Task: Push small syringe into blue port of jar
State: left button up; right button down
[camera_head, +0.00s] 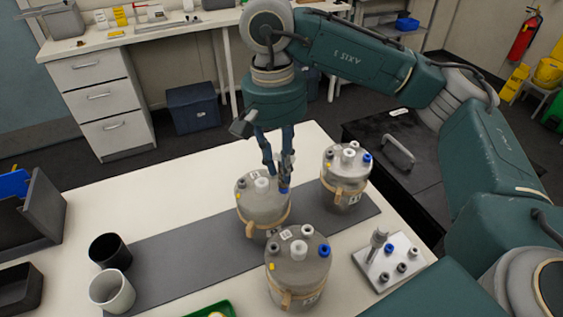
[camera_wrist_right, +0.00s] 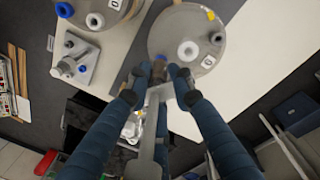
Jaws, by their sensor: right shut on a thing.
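Three grey lidded jars stand on the table: a middle jar (camera_head: 262,212), a right jar (camera_head: 345,178) and a front jar (camera_head: 298,272). Each has white, grey and blue ports on its lid. My right gripper (camera_head: 279,178) points down over the right side of the middle jar's lid, at its blue port (camera_head: 284,190). In the right wrist view my right gripper (camera_wrist_right: 158,72) is shut on a small syringe, mostly hidden by the fingers, at the edge of the jar lid (camera_wrist_right: 190,20). Whether its tip is inside the port is hidden. My left gripper is out of view.
A metal block (camera_head: 372,266) with small ports and an upright piece stands right of the front jar. A black cup (camera_head: 110,251) and a white cup (camera_head: 111,291) stand at left. A dark mat (camera_head: 175,247) runs under the jars. The table's back left is clear.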

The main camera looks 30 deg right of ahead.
jog(key=shift+f, duration=0.25)
jog(key=c, duration=1.4)
grip_release()
jog(key=shift+c, duration=0.2)
jog(key=r, duration=1.2)
jog(key=shift+w+a, duration=0.25)
jog(key=shift+a, duration=0.05)
